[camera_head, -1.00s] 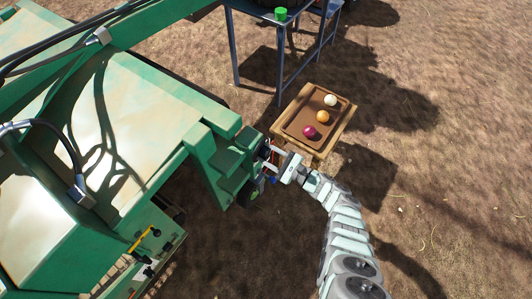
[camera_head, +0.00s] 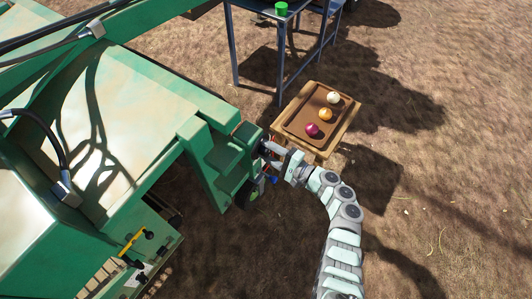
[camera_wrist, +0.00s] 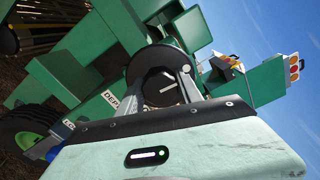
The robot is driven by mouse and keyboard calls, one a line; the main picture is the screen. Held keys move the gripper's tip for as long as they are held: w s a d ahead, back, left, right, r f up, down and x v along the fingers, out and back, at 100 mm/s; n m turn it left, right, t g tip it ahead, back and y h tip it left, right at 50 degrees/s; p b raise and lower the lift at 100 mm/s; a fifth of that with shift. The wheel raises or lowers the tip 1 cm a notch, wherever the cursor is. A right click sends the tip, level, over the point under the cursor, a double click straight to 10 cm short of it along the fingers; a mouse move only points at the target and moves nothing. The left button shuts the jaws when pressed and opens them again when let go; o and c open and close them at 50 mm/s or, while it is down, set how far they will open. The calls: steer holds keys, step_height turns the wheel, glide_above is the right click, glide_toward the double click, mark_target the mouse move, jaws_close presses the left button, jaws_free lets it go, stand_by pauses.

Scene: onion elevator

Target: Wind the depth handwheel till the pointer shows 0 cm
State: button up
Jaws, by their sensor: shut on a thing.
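The depth handwheel is a dark round wheel (camera_wrist: 146,66) on the green machine, in the middle of the wrist view. My gripper (camera_wrist: 163,84) has its two grey fingers on either side of the wheel's dark hub and is shut on it. A pale line shows on the hub between the fingers. A white label (camera_wrist: 113,99) reading "DEP" is partly hidden beside the wheel. In the head view my gripper (camera_head: 273,154) meets the machine's side, and the handwheel (camera_head: 260,150) is mostly hidden. I cannot make out the pointer or its scale.
The green machine (camera_head: 125,95) fills the left. A wooden tray (camera_head: 338,129) with white, orange and purple onions lies just beyond my gripper. A blue-grey table (camera_head: 282,65) with a green cup (camera_head: 281,8) stands behind. Dry ground to the right is open.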

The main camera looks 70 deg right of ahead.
steer(key=shift+n+b, duration=0.3)
steer(key=shift+n, duration=0.1)
steer(key=o, duration=1.4)
steer(key=shift+c, duration=0.2)
steer(key=shift+s, duration=0.1)
steer(key=s+a+p, duration=0.2)
steer(key=s, duration=0.8)
steer(key=shift+s+p, duration=0.25)
steer(key=shift+p, duration=0.15)
